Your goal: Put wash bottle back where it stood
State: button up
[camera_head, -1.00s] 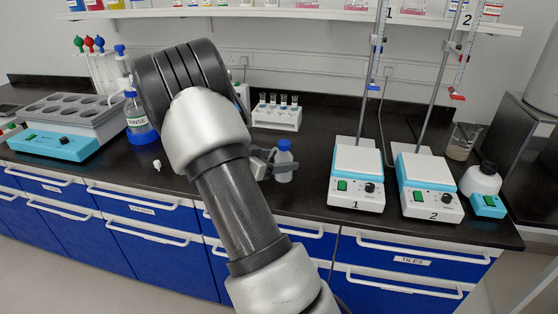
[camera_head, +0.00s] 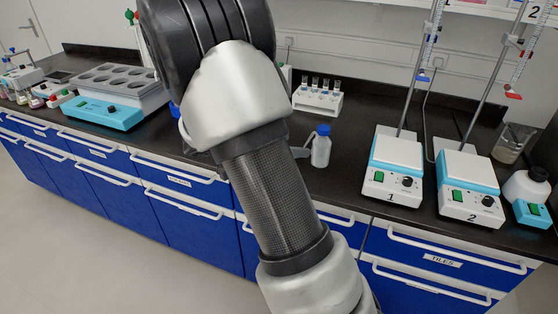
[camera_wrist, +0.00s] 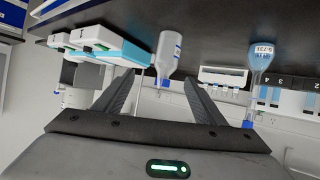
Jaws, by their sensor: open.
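A white bottle with a blue cap (camera_head: 321,147) stands upright on the black bench, left of hotplate 1; I take it for the wash bottle. In the wrist view, which is upside down, this bottle (camera_wrist: 169,55) shows beyond and between my fingers, apart from them. My gripper (camera_wrist: 160,82) is open with nothing between its fingers. A flask with blue liquid (camera_wrist: 262,58) stands farther right in the wrist view.
Hotplates 1 (camera_head: 395,165) and 2 (camera_head: 468,190), with burette stands, are right of the bottle. A white tube rack (camera_head: 318,101) stands behind it. A block with round wells (camera_head: 115,88) is at left. Bench around the bottle's front is clear.

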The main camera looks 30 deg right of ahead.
jog(key=s+a+r+n+t+y, duration=0.1)
jog(key=s+a+r+n+y, duration=0.2)
jog(key=s+a+n+y, duration=0.1)
jog(key=s+a+r+n+t+y, duration=0.2)
jog(key=s+a+r+n+y, duration=0.2)
jog(key=s+a, duration=0.5)
jog(key=s+a+r+n+t+y, duration=0.1)
jog(key=s+a+r+n+y, duration=0.3)
jog(key=s+a+n, duration=0.2)
jog(key=s+n, duration=0.2)
jog(key=s, duration=0.1)
jog(key=shift+s+a+y, duration=0.4)
